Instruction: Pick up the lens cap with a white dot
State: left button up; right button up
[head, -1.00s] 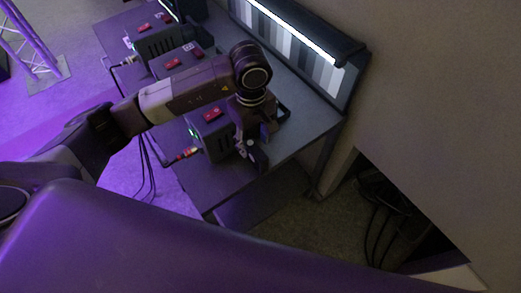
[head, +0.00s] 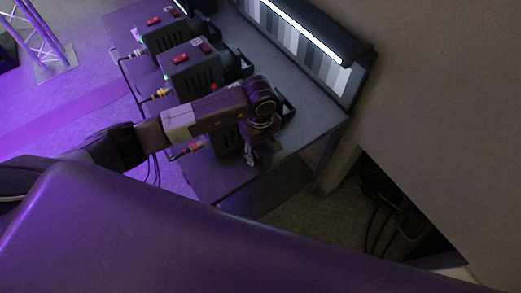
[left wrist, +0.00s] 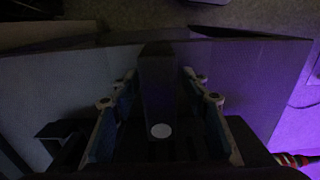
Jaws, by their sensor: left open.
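The lens cap shows in the left wrist view as a dark block-like shape with a white dot (left wrist: 160,131); its dark edges are hard to make out. My left gripper (left wrist: 158,76) is open, with one finger on each side of the dark shape and a gap visible on both sides. In the head view my left gripper (head: 259,157) is low over the near end of the dark table, beside the nearest box. My arm hides much of that area, and I cannot make out the cap there. My right gripper is not in view.
Several dark boxes with red-marked tops, such as this box (head: 192,68), stand in a row on the table (head: 310,122), with cables at their left sides. A lit grey-scale panel (head: 305,48) stands along the back edge. Loose black cables (head: 378,228) lie in a recess at right.

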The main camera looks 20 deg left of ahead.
pick_arm(q)
grip_shut()
jog(key=shift+w+r, duration=0.1)
jog(key=shift+r, duration=0.05)
jog(key=shift+r, duration=0.2)
notch_tip(320, 180, up, 19)
jog(key=b, duration=0.4)
jog(key=shift+r, duration=0.2)
